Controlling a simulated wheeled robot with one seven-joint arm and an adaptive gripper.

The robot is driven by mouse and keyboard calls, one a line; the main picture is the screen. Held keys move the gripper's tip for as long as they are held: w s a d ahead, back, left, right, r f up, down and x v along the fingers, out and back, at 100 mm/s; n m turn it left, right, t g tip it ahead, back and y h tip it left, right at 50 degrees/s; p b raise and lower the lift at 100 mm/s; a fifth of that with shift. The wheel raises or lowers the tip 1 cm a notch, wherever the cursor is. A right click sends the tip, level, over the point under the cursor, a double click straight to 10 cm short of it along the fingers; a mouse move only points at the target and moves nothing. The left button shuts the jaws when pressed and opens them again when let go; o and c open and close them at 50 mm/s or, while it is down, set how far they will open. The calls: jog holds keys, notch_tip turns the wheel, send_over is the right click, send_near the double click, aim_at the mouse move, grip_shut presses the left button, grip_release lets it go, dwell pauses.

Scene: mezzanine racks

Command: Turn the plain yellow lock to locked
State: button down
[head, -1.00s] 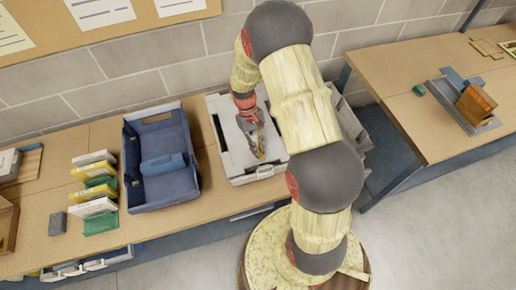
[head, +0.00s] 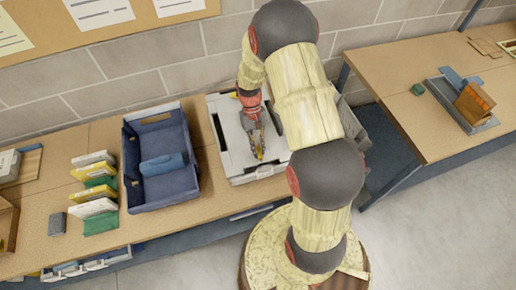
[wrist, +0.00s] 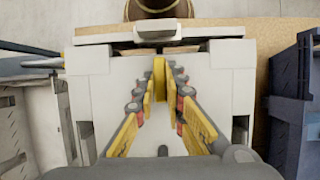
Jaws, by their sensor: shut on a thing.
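The plain yellow lock (wrist: 160,78) shows in the wrist view as a narrow upright yellow piece on the pale grey case (wrist: 222,92). My gripper (wrist: 160,84) is shut on it, with one finger on each side. In the head view my gripper (head: 257,150) reaches down onto the top of the case (head: 238,165). The lock is mostly hidden by the fingers there. I cannot read any locked or unlocked mark.
A blue open bin (head: 131,190) stands just left of the case, with a blue item (head: 163,165) inside. Several upright packs (head: 93,190) stand farther left. A grey bin (head: 350,135) is close on the right, partly behind my arm.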

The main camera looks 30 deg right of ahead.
jog(key=c, duration=1.8)
grip_release()
jog(key=shift+c, duration=0.2)
jog(key=shift+r, duration=0.1)
jog(key=v, duration=1.2)
jog(key=s+a+r+n+t+b, duration=0.1)
jog(key=s+a+r+t+b, duration=0.4)
jog(key=s+a+b, duration=0.1)
jog(key=s+a+r+n+t+h+b, duration=0.1)
jog(key=s+a+r+t+b, duration=0.4)
jog(key=s, duration=0.6)
jog(key=a+r+n+b, duration=0.1)
jog(key=a+b, duration=0.1)
jog(key=shift+s+a+r, duration=0.3)
jog(key=shift+s+a, duration=0.05)
